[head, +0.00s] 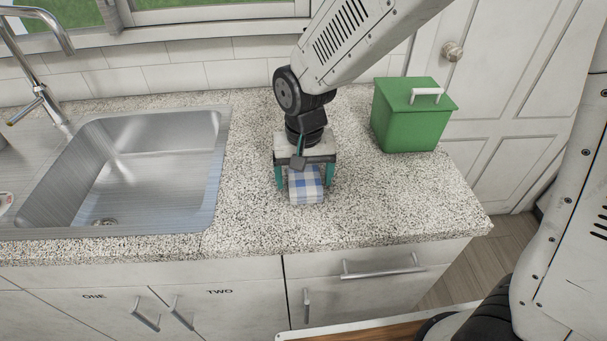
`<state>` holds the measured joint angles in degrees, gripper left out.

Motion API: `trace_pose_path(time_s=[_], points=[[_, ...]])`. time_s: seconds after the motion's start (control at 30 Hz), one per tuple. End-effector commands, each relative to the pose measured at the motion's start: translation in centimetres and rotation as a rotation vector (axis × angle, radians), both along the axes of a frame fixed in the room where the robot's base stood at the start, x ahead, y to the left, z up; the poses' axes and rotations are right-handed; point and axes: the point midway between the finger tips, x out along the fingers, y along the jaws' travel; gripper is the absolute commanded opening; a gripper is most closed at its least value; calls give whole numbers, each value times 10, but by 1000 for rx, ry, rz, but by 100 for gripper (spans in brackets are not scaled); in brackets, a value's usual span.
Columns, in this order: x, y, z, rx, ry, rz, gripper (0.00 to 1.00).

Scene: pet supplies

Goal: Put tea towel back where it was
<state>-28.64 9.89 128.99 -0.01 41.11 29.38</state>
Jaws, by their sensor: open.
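The tea towel (306,189) is a small folded cloth in blue and white check. It lies on the speckled countertop (250,205), right of the sink. My gripper (305,185) points down over it, open, with one teal finger on each side of the towel. The back of the towel is hidden under my gripper. I cannot tell whether the fingers touch the cloth.
A green lidded bin (404,122) with a white handle stands on the counter at the right. A steel sink (135,160) with a tap (42,90) is at the left. Cabinets marked ONE (94,296) and TWO (219,292) are below. The counter's front right is clear.

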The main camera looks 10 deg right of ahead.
Motion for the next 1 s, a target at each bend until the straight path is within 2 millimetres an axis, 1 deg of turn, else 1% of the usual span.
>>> trace_pose_path(time_s=[0.17, 0.4, 0.5, 0.6, 0.7, 0.87, 0.93, 1.0], points=[[0, 0, -1, 0, 0, 0, 83], [3, 3, 46, 2, -4, 0, 83], [4, 4, 61, 1, -2, 0, 83], [4, 4, 72, 1, -2, 0, 83], [4, 4, 76, 0, -1, 0, 83], [3, 3, 78, 0, 0, 0, 83], [2, -2, 81, 2, -3, -2, 83], [-2, -14, 90, 4, -9, -3, 83]])
